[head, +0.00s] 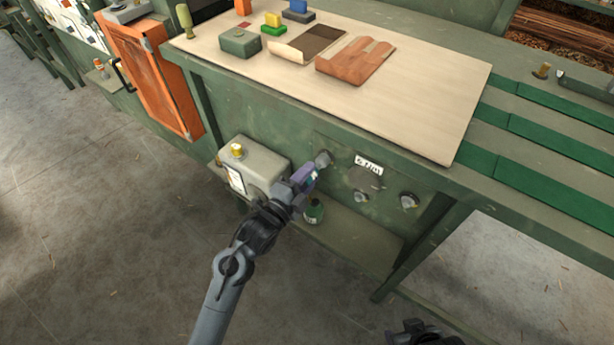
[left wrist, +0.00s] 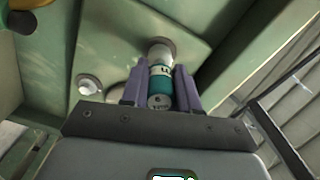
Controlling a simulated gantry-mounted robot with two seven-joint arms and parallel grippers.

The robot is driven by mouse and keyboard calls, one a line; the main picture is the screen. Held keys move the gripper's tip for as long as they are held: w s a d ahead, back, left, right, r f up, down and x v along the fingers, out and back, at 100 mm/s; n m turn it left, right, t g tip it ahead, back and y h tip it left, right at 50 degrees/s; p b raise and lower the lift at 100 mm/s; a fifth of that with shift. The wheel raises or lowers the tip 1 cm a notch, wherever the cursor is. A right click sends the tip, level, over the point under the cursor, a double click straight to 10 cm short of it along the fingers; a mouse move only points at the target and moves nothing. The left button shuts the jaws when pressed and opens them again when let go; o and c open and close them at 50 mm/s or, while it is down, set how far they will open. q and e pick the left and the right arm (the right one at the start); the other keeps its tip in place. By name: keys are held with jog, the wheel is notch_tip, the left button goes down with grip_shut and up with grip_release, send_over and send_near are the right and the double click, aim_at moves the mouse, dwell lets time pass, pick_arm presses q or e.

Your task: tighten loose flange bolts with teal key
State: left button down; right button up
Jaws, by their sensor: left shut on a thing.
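My left gripper (head: 308,176) is shut on the teal key (left wrist: 161,83), a short cylinder with a pale label band, at the front of the green bench. In the left wrist view the purple fingers (left wrist: 161,90) clasp its sides. The key's far end meets a grey round flange bolt (left wrist: 160,50); I cannot tell how deeply it is seated. That bolt also shows in the head view (head: 323,158). Two more bolts, lower middle (head: 361,196) and right (head: 409,201), stand on the panel. My right gripper (head: 422,335) is partly cut off at the bottom edge.
A grey box (head: 262,163) with a yellow knob stands left of my left gripper. A green bottle (head: 314,212) sits on the low shelf (head: 360,240) beneath it. A white label (head: 369,163) is on the panel. Veneer pieces (head: 354,60) lie on the pale tabletop (head: 420,110) above.

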pick_arm(q)
jog(key=shift+w+d, duration=0.1)
dwell(0.7)
jog(key=m, duration=1)
jog(key=shift+r, duration=0.1)
jog(key=m+b, duration=0.1)
jog(key=m, duration=0.2)
jog(key=shift+r, duration=0.1)
